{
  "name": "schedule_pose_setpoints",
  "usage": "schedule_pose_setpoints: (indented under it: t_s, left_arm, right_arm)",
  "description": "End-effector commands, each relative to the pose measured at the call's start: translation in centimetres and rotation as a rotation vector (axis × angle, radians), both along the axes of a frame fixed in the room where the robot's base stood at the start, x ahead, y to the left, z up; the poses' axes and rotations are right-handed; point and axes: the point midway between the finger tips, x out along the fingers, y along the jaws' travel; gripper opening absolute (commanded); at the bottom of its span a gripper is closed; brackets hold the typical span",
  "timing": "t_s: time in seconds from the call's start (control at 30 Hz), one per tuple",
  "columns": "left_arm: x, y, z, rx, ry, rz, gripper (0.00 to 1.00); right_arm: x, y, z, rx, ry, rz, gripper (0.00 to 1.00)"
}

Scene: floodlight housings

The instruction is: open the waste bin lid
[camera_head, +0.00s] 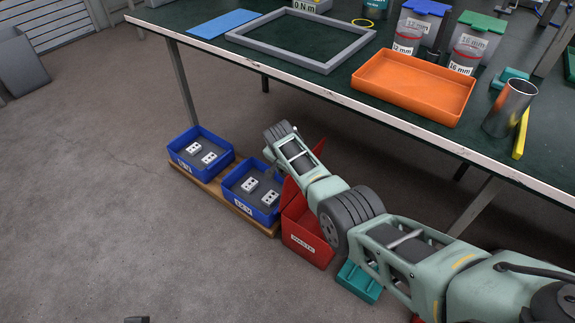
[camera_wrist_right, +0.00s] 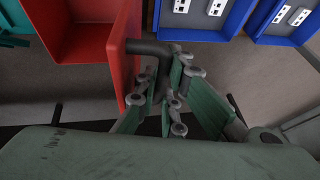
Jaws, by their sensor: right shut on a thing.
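The red waste bin (camera_head: 308,246), with a white label on its front, stands on the floor below the table edge. Its red lid (camera_head: 290,197) is swung up and stands steeply, partly hidden behind my right arm. In the right wrist view the lid (camera_wrist_right: 124,55) shows nearly edge-on beside the open red bin (camera_wrist_right: 82,45). A dark handle (camera_wrist_right: 149,47) sticks out from the lid. My right gripper (camera_wrist_right: 167,75) is shut on this handle; in the head view the gripper (camera_head: 272,152) is mostly hidden by its own wrist.
Two blue bins (camera_head: 228,158) (camera_head: 277,209) with white sockets stand on a wooden board left of the waste bin. A teal bin (camera_head: 357,284) is close on its right. The table (camera_head: 300,90) overhangs behind, with an orange tray (camera_head: 414,86).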

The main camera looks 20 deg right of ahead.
Motion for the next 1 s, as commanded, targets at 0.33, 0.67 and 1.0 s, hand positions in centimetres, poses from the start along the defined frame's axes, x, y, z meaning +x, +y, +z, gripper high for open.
schedule_pose_setpoints:
  t_s: [0.33,0.67,1.0]
  left_arm:
    - [0.0,0.0,0.0,-0.001,-0.001,0.0,0.4]
    - [0.1,-0.1,0.0,-0.001,-0.002,0.0,0.4]
    - [0.0,0.0,0.0,-0.001,-0.001,0.0,0.4]
  right_arm:
    - [0.1,0.0,0.1,0.001,-0.002,0.0,0.16]
    - [-0.2,0.2,0.8,0.0,-0.004,0.0,0.16]
    - [-1.8,0.9,4.4,0.001,-0.005,-0.001,0.16]
